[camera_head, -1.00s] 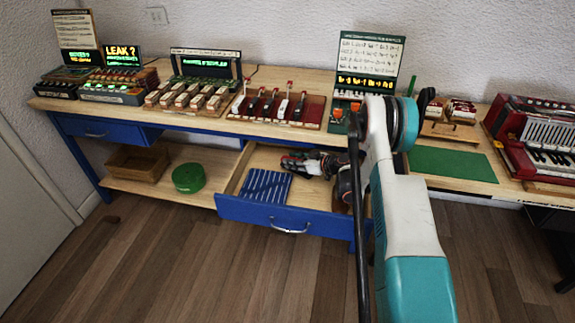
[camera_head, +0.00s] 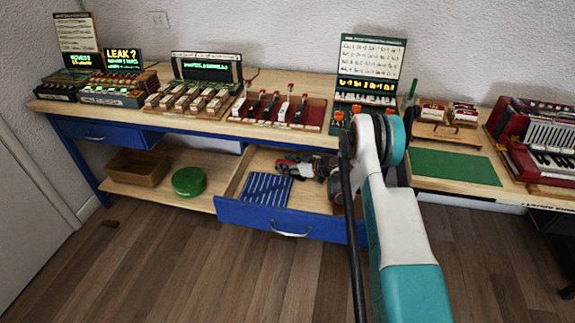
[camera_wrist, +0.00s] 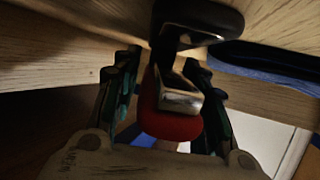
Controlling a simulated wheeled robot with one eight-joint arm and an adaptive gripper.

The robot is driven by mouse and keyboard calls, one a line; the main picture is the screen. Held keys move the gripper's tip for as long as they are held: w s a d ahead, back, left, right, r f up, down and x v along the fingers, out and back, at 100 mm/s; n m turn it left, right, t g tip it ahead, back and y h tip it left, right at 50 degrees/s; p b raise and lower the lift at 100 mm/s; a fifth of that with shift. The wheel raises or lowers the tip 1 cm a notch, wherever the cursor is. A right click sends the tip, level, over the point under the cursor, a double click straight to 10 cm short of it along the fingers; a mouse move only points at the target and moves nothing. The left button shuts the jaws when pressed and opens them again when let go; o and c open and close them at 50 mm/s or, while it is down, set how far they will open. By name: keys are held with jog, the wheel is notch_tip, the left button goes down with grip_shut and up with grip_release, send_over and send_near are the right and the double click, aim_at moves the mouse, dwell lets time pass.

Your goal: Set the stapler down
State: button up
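The stapler (camera_wrist: 172,128), a red body with a black end and a bright metal piece, lies between the two fingers of my gripper (camera_wrist: 163,92) in the wrist view. The fingers look closed around it, though contact on the left side is dark and hard to see. In the head view my gripper (camera_head: 296,166) points left, low over or inside the open blue drawer (camera_head: 288,222); the stapler is too small to separate from it there. A blue striped mat (camera_head: 266,189) lies in the drawer, just below and left of the gripper.
The benchtop edge (camera_head: 190,127) overhangs the back of the drawer. A green round tin (camera_head: 188,181) and a wooden box (camera_head: 138,167) stand on the lower shelf. A green mat (camera_head: 455,167) lies on the bench at right. Bare drawer floor shows right of the striped mat.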

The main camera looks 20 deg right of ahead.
dwell(0.3)
jog(key=shift+d+r, duration=0.1)
jog(key=shift+r, duration=0.1)
jog(key=p+v, duration=0.3)
jog(key=v, duration=0.9)
jog(key=shift+f+p, duration=0.15)
jog(key=shift+p, duration=0.15)
dwell(0.5)
